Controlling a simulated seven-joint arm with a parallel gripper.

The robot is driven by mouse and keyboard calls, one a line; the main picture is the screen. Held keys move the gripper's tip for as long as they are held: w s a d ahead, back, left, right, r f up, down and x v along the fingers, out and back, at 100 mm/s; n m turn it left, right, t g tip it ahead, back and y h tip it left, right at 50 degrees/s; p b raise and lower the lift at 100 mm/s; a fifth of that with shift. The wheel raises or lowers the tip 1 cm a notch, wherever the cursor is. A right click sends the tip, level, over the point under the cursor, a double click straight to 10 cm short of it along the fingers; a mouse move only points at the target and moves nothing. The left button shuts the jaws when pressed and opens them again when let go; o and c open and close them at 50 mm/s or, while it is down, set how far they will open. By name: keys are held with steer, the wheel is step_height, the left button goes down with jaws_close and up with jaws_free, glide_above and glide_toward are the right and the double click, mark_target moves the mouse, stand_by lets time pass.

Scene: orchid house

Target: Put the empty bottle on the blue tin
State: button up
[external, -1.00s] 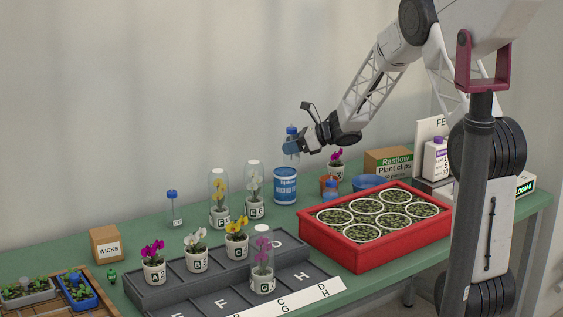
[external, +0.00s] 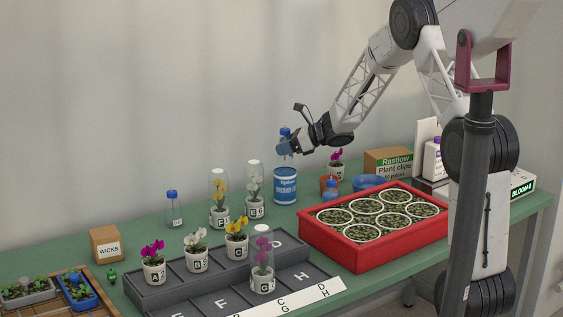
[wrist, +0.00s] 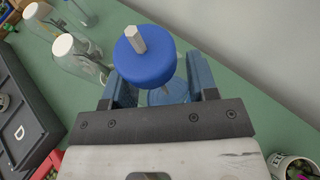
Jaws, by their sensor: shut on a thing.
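The blue tin (external: 285,188) stands upright at the back of the green bench, with a white upper band. My gripper (external: 287,147) is directly above it, shut on a clear bottle with a blue cap (external: 285,131). In the wrist view the bottle's round blue cap (wrist: 147,62) shows between the two blue fingers (wrist: 162,88). The bottle looks upright over the tin. A second clear bottle with a blue cap (external: 173,210) and a small label stands further left.
Two glass-covered orchids (external: 219,200) (external: 255,190) stand just left of the tin. A red tray (external: 375,250) of round pots is to the right. A blue bowl (external: 369,182) and small blue bottle (external: 331,190) are nearby. A dark lettered rack (external: 200,285) fills the front.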

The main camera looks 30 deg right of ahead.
steer(key=shift+f, duration=1.15)
steer(key=shift+f, duration=0.1)
steer(key=o, duration=0.9)
steer(key=shift+s+d+r, duration=0.25)
steer(key=v, duration=1.1)
steer(key=shift+s+d+r, duration=0.1)
steer(key=shift+s, duration=0.05)
